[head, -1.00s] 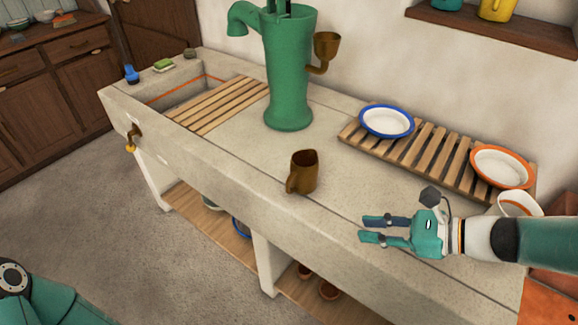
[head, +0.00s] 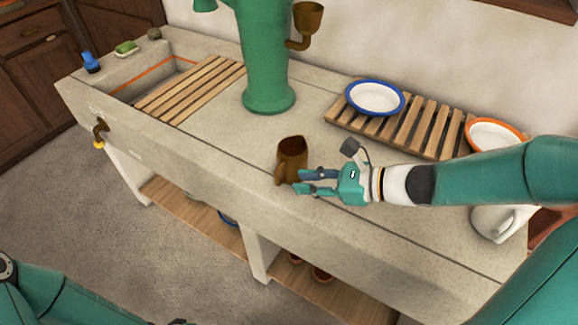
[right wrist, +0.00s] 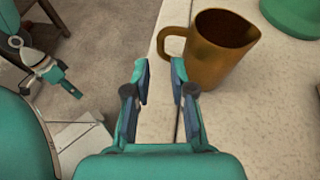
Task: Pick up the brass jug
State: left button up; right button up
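The brass jug (head: 291,154) stands upright on the stone counter, near its front edge, in the head view. In the right wrist view the jug (right wrist: 219,52) is ahead and to the right, its handle pointing left, in front of the fingers. My right gripper (head: 300,181) is open and empty, its fingertips close to the jug's lower right side in the head view. In the right wrist view the gripper (right wrist: 158,72) shows a gap between its fingers, with the handle just beyond them. My left gripper (right wrist: 60,80) shows at the upper left of the right wrist view, small and off the counter.
A green pump (head: 268,60) with a brass cup (head: 306,22) stands behind the jug. A wooden rack (head: 423,137) holds a blue-rimmed plate (head: 375,98) and an orange-rimmed bowl (head: 495,133). A white pitcher (head: 492,222) stands at the right. Counter left of the jug is clear.

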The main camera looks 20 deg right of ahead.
aim_at(279, 181)
jog(key=shift+x, duration=3.3)
jog(key=shift+d+f, duration=0.1)
jog(key=shift+f, duration=0.1)
jog(key=shift+c, duration=0.4)
grip_shut()
